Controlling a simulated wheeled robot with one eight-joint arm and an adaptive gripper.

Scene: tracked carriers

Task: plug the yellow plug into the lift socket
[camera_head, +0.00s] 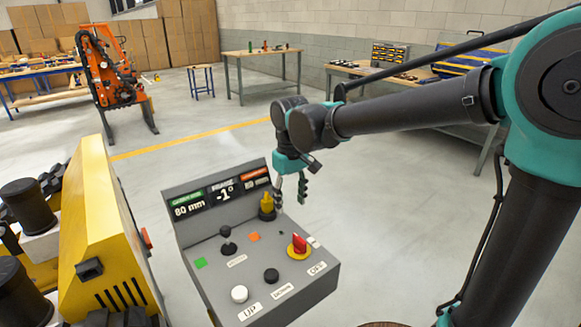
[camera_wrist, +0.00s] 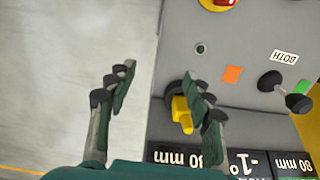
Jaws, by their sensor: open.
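The yellow plug (camera_head: 267,203) stands upright in a dark round base at the back right of the grey control panel. It also shows in the wrist view (camera_wrist: 181,115), partly behind one finger. My gripper (camera_head: 290,190) is open and empty above that corner. In the wrist view my gripper (camera_wrist: 158,77) has the plug close to its right finger, towards the inner side; the left finger is over the floor. I cannot tell whether the finger touches the plug. A small dark round fitting (camera_wrist: 200,48) lies on the panel beyond the plug; I cannot tell whether it is the lift socket.
The control panel (camera_head: 207,285) carries a black joystick (camera_head: 228,243), a red knob (camera_head: 299,243), white and black buttons and a tilted display. Yellow machinery (camera_head: 100,240) stands close on the left. The floor beyond and right of the panel is clear.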

